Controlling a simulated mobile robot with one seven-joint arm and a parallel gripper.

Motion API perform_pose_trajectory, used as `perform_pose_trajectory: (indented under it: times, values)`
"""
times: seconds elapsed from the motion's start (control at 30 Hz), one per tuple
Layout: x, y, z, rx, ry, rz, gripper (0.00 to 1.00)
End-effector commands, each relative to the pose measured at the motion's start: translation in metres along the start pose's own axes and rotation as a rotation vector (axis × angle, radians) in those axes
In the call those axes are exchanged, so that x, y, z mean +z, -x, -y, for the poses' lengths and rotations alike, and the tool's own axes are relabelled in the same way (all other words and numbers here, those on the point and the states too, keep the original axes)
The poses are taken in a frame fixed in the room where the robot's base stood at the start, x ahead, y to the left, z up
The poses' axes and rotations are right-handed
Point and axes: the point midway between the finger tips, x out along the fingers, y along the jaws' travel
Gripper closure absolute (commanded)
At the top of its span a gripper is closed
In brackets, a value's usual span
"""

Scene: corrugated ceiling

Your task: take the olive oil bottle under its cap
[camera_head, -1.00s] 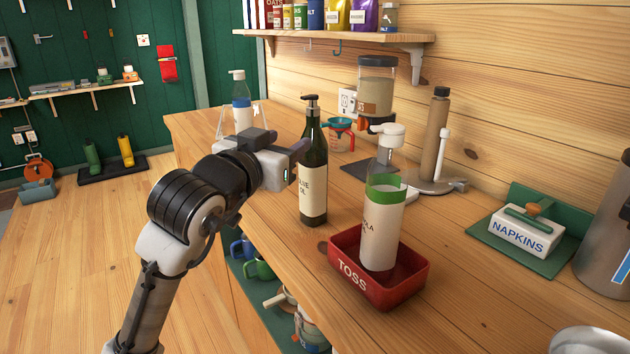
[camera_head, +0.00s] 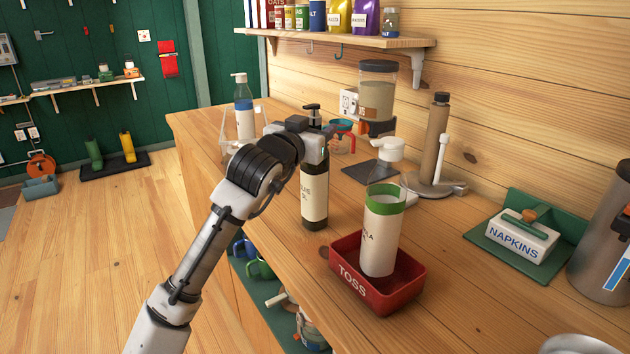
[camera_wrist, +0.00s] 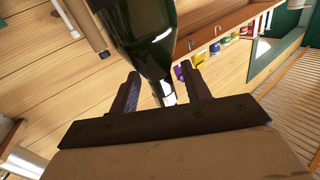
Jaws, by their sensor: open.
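In the wrist view the dark bottle (camera_wrist: 148,35) reaches down between the two fingers of my open gripper (camera_wrist: 163,82). A gap shows on the right finger's side. Whether the left finger touches the glass is hard to tell.
A blue-banded pump bottle (camera_head: 243,105) stands behind on the left. A dispenser (camera_head: 377,95) and a paper-roll stand (camera_head: 435,140) stand behind.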

Motion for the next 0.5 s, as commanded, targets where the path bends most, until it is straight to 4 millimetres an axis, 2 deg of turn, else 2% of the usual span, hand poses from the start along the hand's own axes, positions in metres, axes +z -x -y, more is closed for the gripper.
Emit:
perform_pose_trajectory:
  times: [0.23, 0.5]
  values:
    - [0.0004, -0.0018, 0.0001, -0.001, 0.000, 0.000, 0.53]
    - [0.0004, -0.0016, 0.0000, 0.000, 0.000, 0.000, 0.88]
